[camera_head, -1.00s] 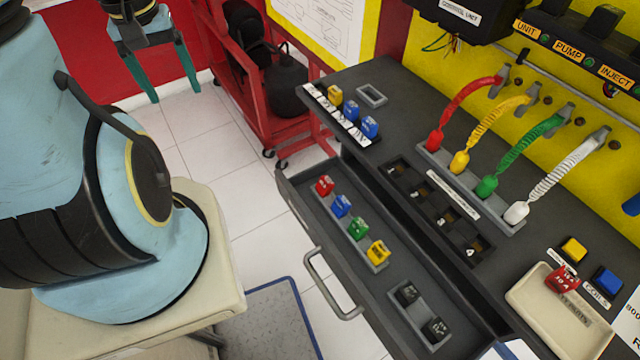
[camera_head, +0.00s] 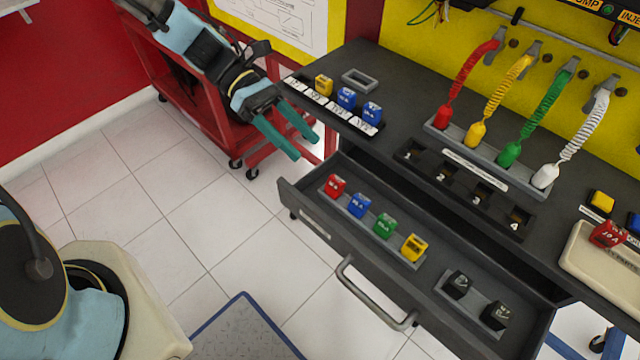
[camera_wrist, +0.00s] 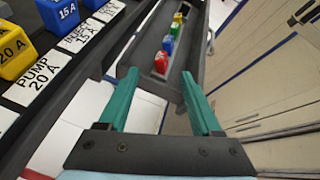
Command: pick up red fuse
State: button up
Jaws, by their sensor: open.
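A small red fuse (camera_head: 335,185) stands at the left end of a grey holder strip in the open drawer (camera_head: 318,226). In the wrist view the red fuse (camera_wrist: 160,62) shows ahead, between my fingers' lines. Blue (camera_head: 360,205), green (camera_head: 385,226) and yellow (camera_head: 413,247) fuses stand in a row beside it. My gripper (camera_head: 288,146) has green fingers, open and empty, up and left of the drawer, apart from the red fuse. Another red block (camera_head: 607,234), with unclear lettering, lies on the beige tray (camera_head: 580,268) at the right.
Yellow and blue fuses (camera_head: 347,97) stand on the bench's left edge behind labels, close to my gripper. Coiled plugs (camera_head: 543,178) rise at the back. The drawer handle (camera_head: 375,300) sticks out in front. Two black fuses (camera_head: 458,284) sit at the drawer's right. A red cart (camera_head: 215,112) stands behind.

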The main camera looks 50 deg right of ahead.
aim_at(335, 179)
jog(key=p+x, duration=0.1)
jog(key=x, duration=0.4)
jog(key=shift+a, duration=0.1)
jog(key=p+x, duration=0.1)
jog(key=x, duration=0.1)
jog(key=p+x, duration=0.1)
jog(key=x, duration=0.1)
jog(key=shift+a, duration=0.25)
jog(key=shift+s+d+f+p, duration=0.1)
jog(key=shift+s+f+p, duration=0.2)
jog(key=shift+s+f, duration=0.15)
jog(key=shift+c, duration=0.4)
grip_shut()
